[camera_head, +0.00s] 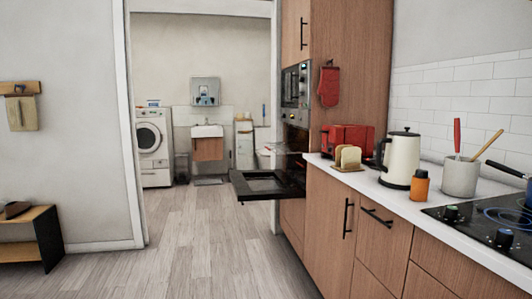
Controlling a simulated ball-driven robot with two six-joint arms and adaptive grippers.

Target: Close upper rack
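A built-in oven stands in the tall wood cabinet (338,60) right of the doorway. Its black door (266,184) is folded down and juts out level to the left. A thin, pale wire rack (280,150) seems to stick out of the oven above the door; it is small and hard to make out. A second closed appliance (296,86) sits above the oven. Neither of my grippers shows in this view.
A white counter (420,209) on the right holds a red toaster (347,139), bread slices (348,157), a white kettle (401,159), an orange jar (420,186), a utensil pot (460,176) and a hob (490,219). The wooden floor (190,260) ahead is clear.

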